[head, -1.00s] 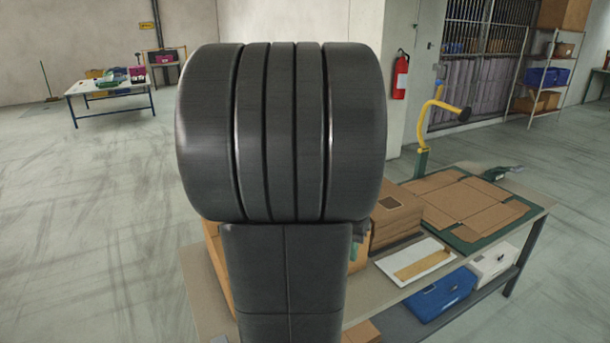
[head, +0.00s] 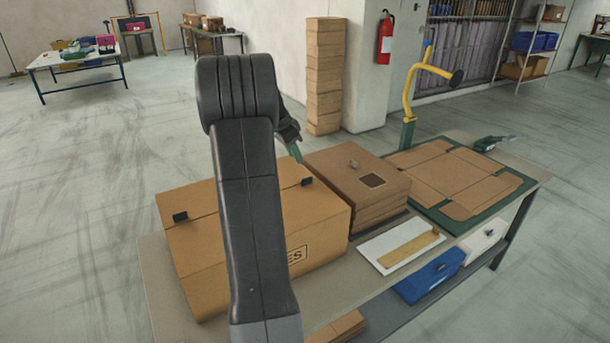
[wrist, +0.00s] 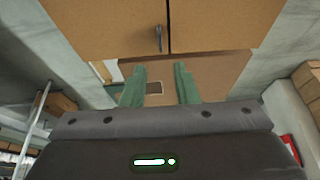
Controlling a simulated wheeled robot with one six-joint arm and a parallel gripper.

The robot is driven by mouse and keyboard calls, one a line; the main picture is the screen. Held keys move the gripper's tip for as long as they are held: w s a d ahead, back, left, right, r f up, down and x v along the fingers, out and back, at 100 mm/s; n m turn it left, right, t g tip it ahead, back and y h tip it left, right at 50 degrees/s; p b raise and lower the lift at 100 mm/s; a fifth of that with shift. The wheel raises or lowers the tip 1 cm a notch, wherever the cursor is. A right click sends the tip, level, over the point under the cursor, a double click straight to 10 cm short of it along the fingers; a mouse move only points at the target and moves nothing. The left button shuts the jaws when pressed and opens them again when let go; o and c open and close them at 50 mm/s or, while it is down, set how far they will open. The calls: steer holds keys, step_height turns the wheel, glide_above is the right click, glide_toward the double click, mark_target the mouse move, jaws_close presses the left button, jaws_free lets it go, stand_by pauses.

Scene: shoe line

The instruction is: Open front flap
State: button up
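A large cardboard box (head: 200,280) with dark lettering on its side stands at the near left of the bench, partly hidden by my arm. Its top looks closed, with a seam and small black tabs, one at the left end (head: 180,217) and one at the right end (head: 307,182). In the wrist view the box top (wrist: 110,25) fills the upper part, with its seam and one black tab. My gripper (wrist: 159,76) has two green fingers apart, with nothing held between them. In the head view my gripper (head: 295,150) is above the box's far side, mostly behind my arm.
A darker brown box (head: 345,185) with a dark patch stands right beside it. A white tray (head: 385,262), a green mat (head: 440,222) with flat cardboard, and a yellow-armed post (head: 408,100) are further right. Blue (head: 425,280) and white bins sit on the lower shelf.

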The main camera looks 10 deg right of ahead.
steer(key=p+x, duration=0.1)
steer(key=x, duration=0.9)
steer(key=shift+f, duration=0.2)
jaws_close()
